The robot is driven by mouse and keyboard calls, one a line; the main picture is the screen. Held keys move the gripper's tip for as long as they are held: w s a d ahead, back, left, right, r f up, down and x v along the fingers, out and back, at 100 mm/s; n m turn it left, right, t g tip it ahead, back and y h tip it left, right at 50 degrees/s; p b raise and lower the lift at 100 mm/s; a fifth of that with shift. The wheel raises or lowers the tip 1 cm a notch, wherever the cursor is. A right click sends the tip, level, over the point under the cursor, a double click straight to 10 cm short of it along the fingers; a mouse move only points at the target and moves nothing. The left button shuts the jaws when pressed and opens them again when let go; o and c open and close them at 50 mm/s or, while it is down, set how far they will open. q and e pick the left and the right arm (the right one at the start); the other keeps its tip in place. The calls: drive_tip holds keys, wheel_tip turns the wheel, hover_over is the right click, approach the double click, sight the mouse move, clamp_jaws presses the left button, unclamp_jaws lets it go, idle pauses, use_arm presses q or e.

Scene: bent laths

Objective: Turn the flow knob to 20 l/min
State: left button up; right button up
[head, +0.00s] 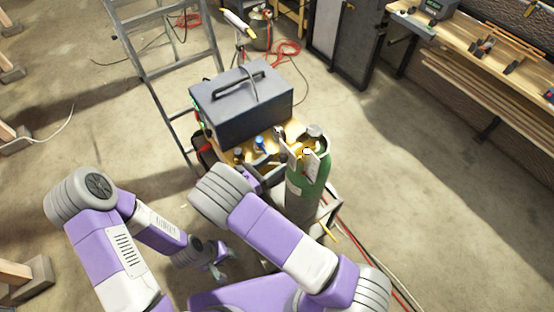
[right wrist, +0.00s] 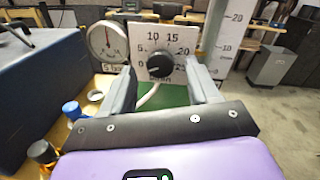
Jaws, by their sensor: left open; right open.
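The black flow knob (right wrist: 160,66) sits on a white square scale plate (right wrist: 150,38) marked from 0 through 5, 10, 15 and 20 to 25. Its pointer is too small to read surely. My right gripper (right wrist: 159,69) is open, its two grey fingers on either side of the knob; contact cannot be told. A round gauge (right wrist: 107,41) is left of the plate. In the head view the green gas cylinder (head: 308,187) stands on the cart, and my right forearm hides part of the right gripper. My left gripper (head: 220,272) is open and empty, low at the left.
A dark blue-grey welding machine box (head: 240,100) sits on the cart behind the cylinder. Small bottles, one with a blue cap (right wrist: 72,110), stand near my right gripper. A tall white flow scale (right wrist: 232,35) rises at the right. A stepladder (head: 175,50) stands behind left.

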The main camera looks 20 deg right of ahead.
drive_tip(key=shift+x, duration=1.05)
drive_tip(key=shift+c, duration=0.2)
drive_tip(key=c, duration=1)
